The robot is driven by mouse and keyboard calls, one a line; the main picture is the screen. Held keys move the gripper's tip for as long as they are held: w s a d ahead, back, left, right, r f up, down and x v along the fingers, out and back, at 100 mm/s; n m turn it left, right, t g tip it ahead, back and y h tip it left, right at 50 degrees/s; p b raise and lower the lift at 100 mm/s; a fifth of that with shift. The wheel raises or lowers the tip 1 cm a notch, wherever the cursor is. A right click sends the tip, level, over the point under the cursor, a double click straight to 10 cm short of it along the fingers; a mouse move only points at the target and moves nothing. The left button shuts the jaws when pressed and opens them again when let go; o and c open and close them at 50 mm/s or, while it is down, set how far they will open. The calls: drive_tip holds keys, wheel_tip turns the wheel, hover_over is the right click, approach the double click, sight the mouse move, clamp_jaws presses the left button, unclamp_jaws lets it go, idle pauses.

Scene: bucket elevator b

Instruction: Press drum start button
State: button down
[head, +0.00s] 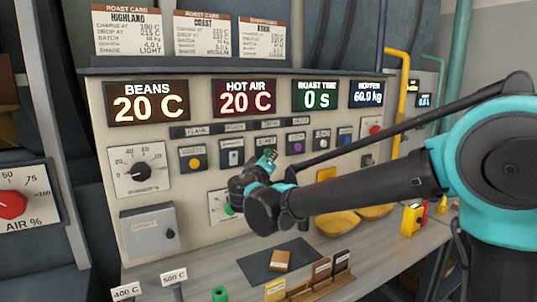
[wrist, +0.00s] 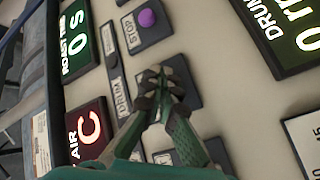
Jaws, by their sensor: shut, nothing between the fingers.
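The drum start button's dark plate (head: 265,141) is on the control panel, left of the purple stop button (head: 296,146). My gripper (head: 267,157) is in front of this plate and covers most of it. In the wrist view, the shut fingertips (wrist: 165,84) lie over the dark plate (wrist: 186,93), next to the STOP plate with its purple button (wrist: 147,18). The start button itself is hidden behind the fingertips. I cannot tell whether the fingertips touch it. The fingers hold nothing.
A white switch (head: 231,157) and a yellow button (head: 195,163) sit left of the start plate. Lit displays, such as the roast time display (head: 317,95), are above. Below is a shelf with yellow bowls (head: 338,223) and small blocks (head: 278,262).

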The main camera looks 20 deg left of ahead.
drive_tip(key=shift+w+a, duration=0.25)
drive_tip(key=shift+w+a, duration=0.3)
drive_tip(key=shift+a, duration=0.05)
idle(0.9)
idle(0.3)
drive_tip(key=shift+s+d, duration=0.55)
drive_tip(key=shift+d, duration=0.1)
drive_tip(key=s+d, duration=0.3)
drive_tip(key=shift+s+d, duration=0.15)
drive_tip(key=shift+d, duration=0.25)
idle(0.8)
